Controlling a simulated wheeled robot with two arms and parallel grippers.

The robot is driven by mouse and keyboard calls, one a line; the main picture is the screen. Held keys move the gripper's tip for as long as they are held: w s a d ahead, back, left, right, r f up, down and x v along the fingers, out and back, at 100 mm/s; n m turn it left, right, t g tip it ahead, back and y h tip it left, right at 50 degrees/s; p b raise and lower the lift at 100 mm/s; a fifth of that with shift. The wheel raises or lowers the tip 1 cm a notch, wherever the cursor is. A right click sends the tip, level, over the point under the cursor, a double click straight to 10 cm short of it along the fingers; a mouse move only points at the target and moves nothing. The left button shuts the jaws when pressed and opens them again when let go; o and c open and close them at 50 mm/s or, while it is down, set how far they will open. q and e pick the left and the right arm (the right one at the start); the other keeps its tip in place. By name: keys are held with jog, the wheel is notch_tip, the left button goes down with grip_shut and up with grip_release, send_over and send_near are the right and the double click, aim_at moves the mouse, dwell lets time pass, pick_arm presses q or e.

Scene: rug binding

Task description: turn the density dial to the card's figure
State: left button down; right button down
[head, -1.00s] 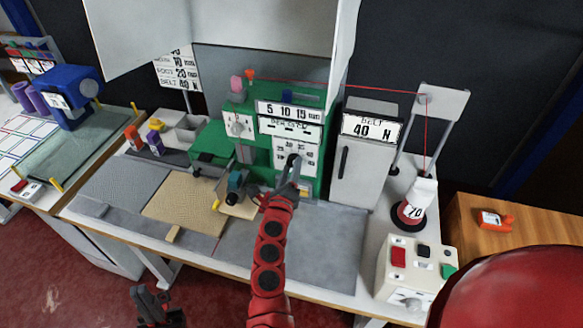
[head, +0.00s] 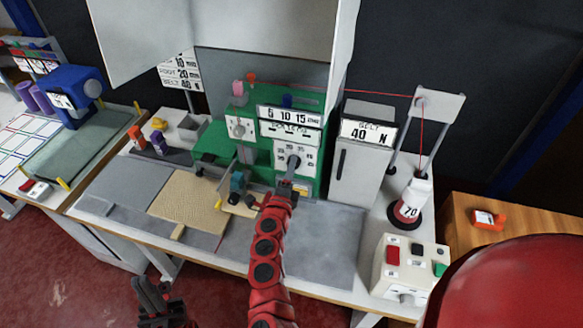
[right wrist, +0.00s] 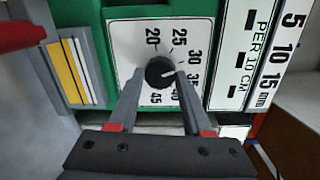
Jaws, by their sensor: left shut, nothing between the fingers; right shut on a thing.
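The density dial is a black knob (right wrist: 160,72) on a white plate (right wrist: 126,48) marked 20 to 45, on the green machine (head: 252,160). Its white pointer line points right, about between 30 and 35. My right gripper (right wrist: 161,84) is shut on the knob, one finger on each side; the fingers partly cover the lower figures. In the head view my right gripper (head: 292,177) is in front of the dial plate (head: 305,157). A white card (head: 181,73) stands behind the table; its lines end in 10, 20 and 40 N, its top cut off. My left gripper (head: 158,300) is shut and empty, low at the front.
A grey box (head: 358,175) reading belt 40 N stands right of the machine. A control box (head: 408,268) with coloured buttons is at the front right. A beige rug piece (head: 185,200) lies on the table.

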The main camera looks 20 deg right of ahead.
dwell(0.4)
jog(key=shift+c, duration=1.7)
grip_release()
jog(key=b+v, duration=0.2)
jog(key=v, duration=1.5)
jog(key=shift+s, duration=0.15)
jog(key=shift+a, duration=0.1)
